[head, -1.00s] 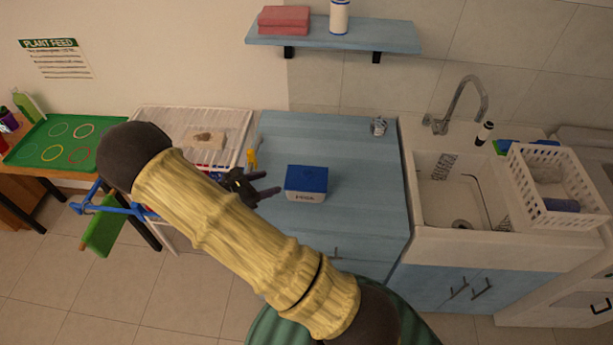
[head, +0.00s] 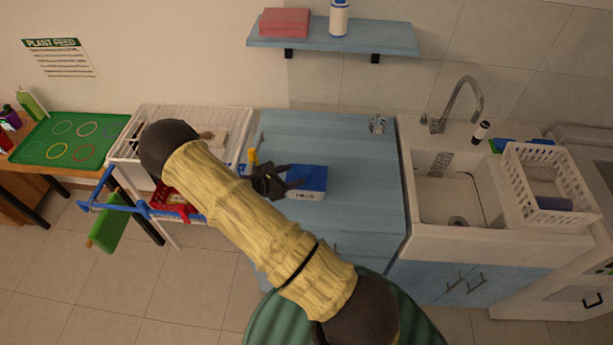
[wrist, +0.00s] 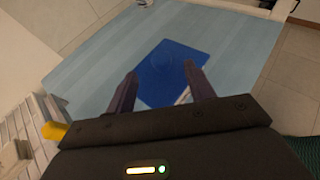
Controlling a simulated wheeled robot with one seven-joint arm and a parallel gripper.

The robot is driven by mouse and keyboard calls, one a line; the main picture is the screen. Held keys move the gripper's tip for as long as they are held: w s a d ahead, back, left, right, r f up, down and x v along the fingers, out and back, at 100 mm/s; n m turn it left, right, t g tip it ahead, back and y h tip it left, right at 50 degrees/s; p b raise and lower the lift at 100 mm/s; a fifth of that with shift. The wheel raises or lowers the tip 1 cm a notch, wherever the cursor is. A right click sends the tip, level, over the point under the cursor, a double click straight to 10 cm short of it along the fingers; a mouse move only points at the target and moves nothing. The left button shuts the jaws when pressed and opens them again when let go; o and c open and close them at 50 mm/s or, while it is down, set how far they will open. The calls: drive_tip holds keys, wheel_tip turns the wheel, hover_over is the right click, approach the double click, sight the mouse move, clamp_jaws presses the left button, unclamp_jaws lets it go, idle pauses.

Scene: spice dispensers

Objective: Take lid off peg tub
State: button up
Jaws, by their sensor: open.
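The peg tub (head: 309,195) is a white box with dark lettering on its front, standing on the blue counter (head: 350,150). Its blue lid (head: 312,176) is on top. My gripper (head: 288,177) is open at the left side of the tub in the head view, with the fingers reaching to the lid's left edge. In the wrist view the lid (wrist: 172,72) lies just beyond and between the two open fingers (wrist: 160,82). A sliver of white tub shows near the right finger. I cannot tell whether the fingers touch the lid.
A yellow object (head: 253,157) stands at the counter's left edge, beside my gripper. A white rack (head: 232,122) is left of the counter. A small metallic item (head: 377,124) is at the back right. The sink (head: 447,190) is to the right. Much of the counter is clear.

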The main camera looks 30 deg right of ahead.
sight(306, 171)
drive_tip(key=p+x, duration=0.2)
drive_tip(key=x, duration=0.2)
drive_tip(key=shift+d+r, duration=0.1)
drive_tip(key=shift+d, duration=0.1)
drive_tip(key=shift+d+f, duration=0.1)
drive_tip(key=shift+f, duration=0.1)
drive_tip(key=c, duration=1.1)
